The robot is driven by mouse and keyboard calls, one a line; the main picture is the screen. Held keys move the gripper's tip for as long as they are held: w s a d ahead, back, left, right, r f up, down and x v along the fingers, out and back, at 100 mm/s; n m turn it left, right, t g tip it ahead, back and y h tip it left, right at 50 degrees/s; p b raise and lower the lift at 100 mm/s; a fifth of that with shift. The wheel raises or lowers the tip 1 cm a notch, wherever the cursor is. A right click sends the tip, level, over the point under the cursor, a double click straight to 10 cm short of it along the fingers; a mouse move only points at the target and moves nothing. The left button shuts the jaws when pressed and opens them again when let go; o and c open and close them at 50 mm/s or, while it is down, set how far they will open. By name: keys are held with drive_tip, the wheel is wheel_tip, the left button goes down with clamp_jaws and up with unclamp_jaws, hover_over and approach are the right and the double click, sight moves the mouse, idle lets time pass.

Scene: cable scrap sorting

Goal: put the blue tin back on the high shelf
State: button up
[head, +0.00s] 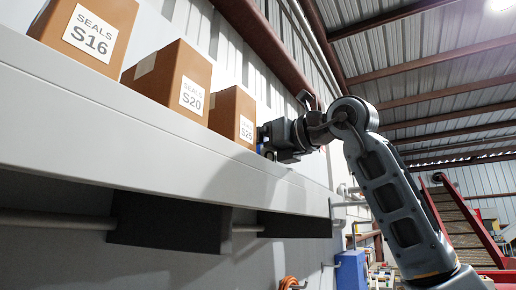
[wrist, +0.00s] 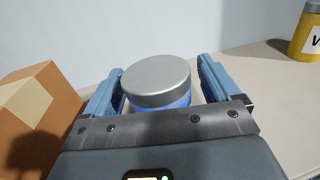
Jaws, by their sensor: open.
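The blue tin (wrist: 160,103) with a grey lid stands upright on the high shelf (wrist: 255,90) in the wrist view. My gripper (wrist: 161,66) is open, with one blue finger on each side of the tin. I cannot tell whether either finger touches it. The tin's lower part is hidden behind the gripper's front plate. In the head view my gripper (head: 265,140) is at shelf height, just past the S25 box. There the tin cannot be told apart from the small blue patch by the fingers.
Cardboard boxes labelled S16 (head: 88,35), S20 (head: 168,85) and S25 (head: 232,115) stand along the shelf. One box (wrist: 40,120) is close on the gripper's left in the wrist view. A yellow tin (wrist: 307,35) stands at the far right, with bare shelf between.

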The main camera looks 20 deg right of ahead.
drive_tip(key=shift+r, duration=0.15)
drive_tip(key=shift+s+d, duration=0.15)
drive_tip(key=shift+s, duration=0.1)
drive_tip(key=b+v, duration=0.4)
drive_tip(key=v, duration=0.7)
drive_tip(key=shift+s, duration=0.2)
drive_tip(key=shift+d, duration=0.1)
